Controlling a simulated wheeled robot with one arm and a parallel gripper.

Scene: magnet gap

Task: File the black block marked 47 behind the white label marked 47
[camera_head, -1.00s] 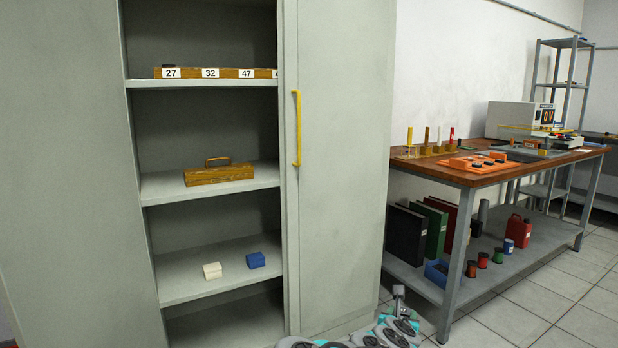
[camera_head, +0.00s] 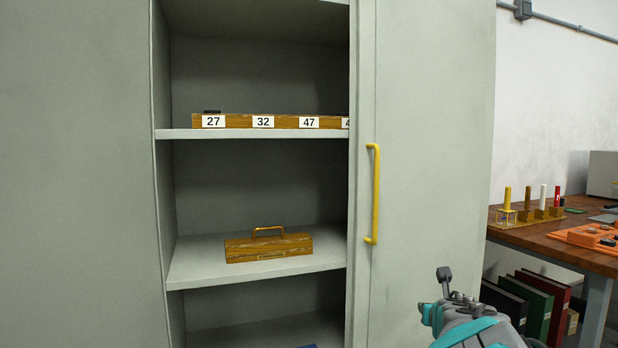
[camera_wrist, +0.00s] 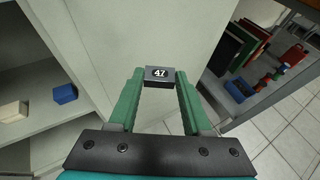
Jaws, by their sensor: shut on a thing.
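The black block marked 47 (camera_wrist: 158,76) is held between the green fingertips of my gripper (camera_wrist: 159,84) in the wrist view, its white number facing the camera. In the head view my arm shows at the lower right, but the block cannot be made out there. The white label marked 47 (camera_head: 309,122) is on the front of a wooden rack (camera_head: 237,121) on the cabinet's upper shelf. Labels 27 (camera_head: 214,121) and 32 (camera_head: 263,121) are to its left. A further label is partly hidden by the cabinet door. A dark block (camera_head: 212,112) shows behind label 27.
The cabinet door (camera_head: 430,150) with a yellow handle (camera_head: 374,195) covers the right part of the shelves. A wooden box with a handle (camera_head: 269,245) sits on the middle shelf. A workbench (camera_head: 560,240) stands to the right.

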